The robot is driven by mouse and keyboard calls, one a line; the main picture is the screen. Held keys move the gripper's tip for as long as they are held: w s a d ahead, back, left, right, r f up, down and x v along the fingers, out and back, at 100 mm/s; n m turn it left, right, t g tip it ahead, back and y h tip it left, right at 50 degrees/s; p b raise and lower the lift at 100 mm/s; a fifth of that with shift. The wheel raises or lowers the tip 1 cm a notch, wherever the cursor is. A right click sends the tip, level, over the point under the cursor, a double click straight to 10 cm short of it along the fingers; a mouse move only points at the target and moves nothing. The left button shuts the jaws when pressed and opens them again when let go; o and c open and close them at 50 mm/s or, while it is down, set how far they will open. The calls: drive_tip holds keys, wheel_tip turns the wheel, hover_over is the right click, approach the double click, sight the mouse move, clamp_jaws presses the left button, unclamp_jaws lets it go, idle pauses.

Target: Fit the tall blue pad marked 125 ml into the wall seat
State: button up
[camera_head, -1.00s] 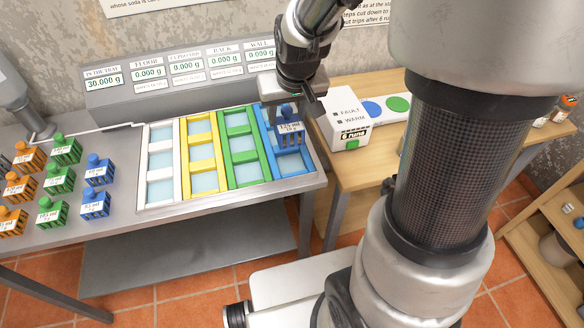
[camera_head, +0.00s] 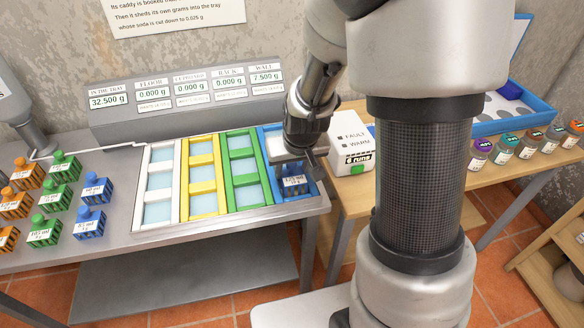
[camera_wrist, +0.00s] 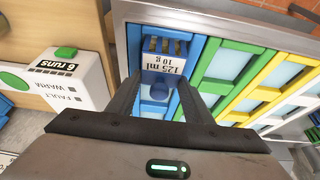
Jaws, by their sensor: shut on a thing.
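The tall blue pad marked 125 ml (camera_head: 294,183) is at the front part of the blue frame (camera_head: 316,190), at the right end of the row of coloured frames. My gripper (camera_head: 291,166) is shut on the pad's top knob from above. In the wrist view the pad (camera_wrist: 164,48) stands between the fingers with its label "125 ml 10 g" showing, inside the blue borders. The wall readout (camera_head: 265,77) shows 7.500 g and the tray readout (camera_head: 108,101) shows 32.500 g. The pad's underside is hidden, so I cannot tell whether it is fully seated.
White (camera_head: 141,196), yellow (camera_head: 201,159) and green frames (camera_head: 240,153) lie to the left. Orange (camera_head: 24,175), green (camera_head: 43,232) and blue pads (camera_head: 89,222) stand at the far left. A white box (camera_head: 350,140) stands close to the right of my gripper.

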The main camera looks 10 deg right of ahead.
drive_tip(key=shift+f, duration=0.2)
drive_tip(key=o, duration=1)
drive_tip(key=shift+o, duration=0.2)
drive_tip(key=shift+r, duration=0.1)
drive_tip(key=s+f+p+v, duration=0.1)
drive_tip(key=p+v, duration=0.1)
drive_tip(key=v, duration=1.8)
drive_tip(key=s+r+t, duration=0.1)
drive_tip(key=s+r, duration=0.5)
drive_tip(key=s, duration=0.4)
drive_tip(key=shift+s+r, duration=0.3)
drive_tip(key=shift+s, duration=0.1)
